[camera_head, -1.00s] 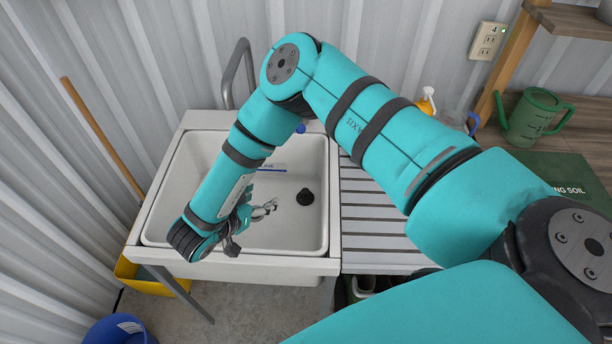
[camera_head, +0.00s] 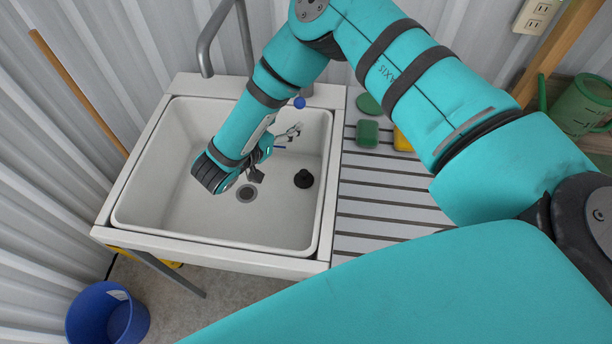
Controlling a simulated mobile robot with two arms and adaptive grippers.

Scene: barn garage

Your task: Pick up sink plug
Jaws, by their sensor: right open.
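The black sink plug (camera_head: 304,179) stands on the floor of the white sink (camera_head: 147,212), in its right part, with a knob on top. My right gripper (camera_head: 294,131) is inside the sink basin area, beyond the plug and slightly to its left in the picture. Its fingers point right and are open and empty, apart from the plug. My right forearm crosses over the left and middle of the basin. My left gripper does not show.
The round drain (camera_head: 247,193) lies left of the plug. A curved faucet (camera_head: 207,52) rises behind the sink. A blue bucket (camera_head: 108,314) stands on the floor at lower left.

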